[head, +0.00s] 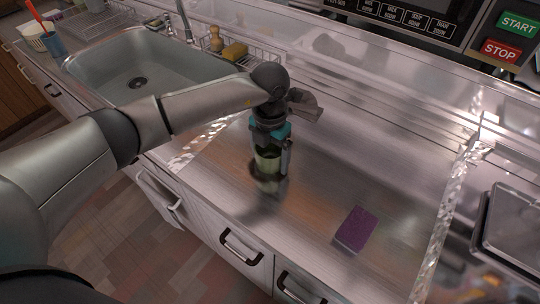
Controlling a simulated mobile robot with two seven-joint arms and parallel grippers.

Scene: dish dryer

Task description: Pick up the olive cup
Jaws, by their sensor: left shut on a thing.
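The olive cup (268,159) is on the steel counter, left of the picture's middle and close to the front edge. My left gripper (270,152) reaches down over it from above, with a finger showing on the cup's right side. It is shut on the cup. The gripper covers the cup's top, and I cannot tell whether its base touches the counter or is just above it. My right gripper is not in view.
A purple sponge (356,229) lies on the counter to the right. A sink (150,75) is at the upper left, with a yellow sponge (234,51) and a wire rack behind it. A blue cup (53,43) stands at the far left. The counter's middle is clear.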

